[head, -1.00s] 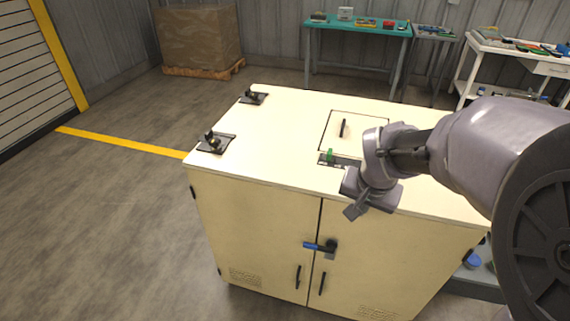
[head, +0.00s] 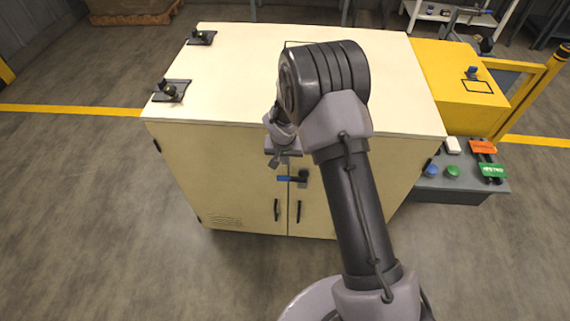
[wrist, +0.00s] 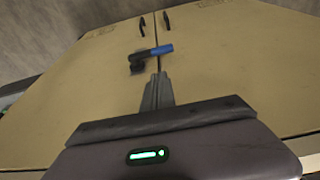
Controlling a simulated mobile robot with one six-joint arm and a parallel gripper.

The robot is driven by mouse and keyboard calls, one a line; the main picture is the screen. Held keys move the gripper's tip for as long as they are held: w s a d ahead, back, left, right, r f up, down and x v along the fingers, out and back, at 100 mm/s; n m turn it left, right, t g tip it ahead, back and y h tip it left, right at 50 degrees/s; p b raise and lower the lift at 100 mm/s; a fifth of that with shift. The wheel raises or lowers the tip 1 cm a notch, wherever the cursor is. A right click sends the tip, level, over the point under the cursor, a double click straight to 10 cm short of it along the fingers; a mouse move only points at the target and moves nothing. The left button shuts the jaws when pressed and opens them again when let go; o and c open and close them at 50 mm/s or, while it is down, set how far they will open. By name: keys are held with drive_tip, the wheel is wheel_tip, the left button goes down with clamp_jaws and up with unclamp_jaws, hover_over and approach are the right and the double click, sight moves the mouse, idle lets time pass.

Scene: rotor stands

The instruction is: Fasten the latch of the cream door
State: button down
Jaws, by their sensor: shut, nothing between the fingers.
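The cream cabinet has two front doors, a left door (head: 230,185) and a right door (head: 325,205), meeting at a middle seam. The latch is a black pivot (head: 303,175) on the right door with a blue handle (head: 284,178). The handle lies roughly level and reaches left across the seam. In the wrist view the latch handle (wrist: 161,49) points right, also across the seam. My gripper (head: 274,161) is shut and empty, in front of the doors and near the latch. In the wrist view its fingers (wrist: 157,80) are together, apart from the latch.
Two black pull handles (head: 276,210) hang below the latch. Black clamp fittings (head: 171,90) sit on the cabinet top's left side. A yellow box (head: 460,85) and a grey shelf with buttons (head: 453,171) stand at the right. Floor in front is clear.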

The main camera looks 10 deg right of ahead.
sight(286, 178)
drive_tip(key=b+x, duration=0.1)
drive_tip(key=x, duration=0.2)
drive_tip(key=b+x, duration=0.1)
drive_tip(key=x, duration=0.3)
drive_tip(key=s+b+x, duration=0.1)
drive_tip(key=x, duration=0.3)
drive_tip(key=shift+a+f, duration=0.2)
drive_tip(key=shift+f, duration=0.15)
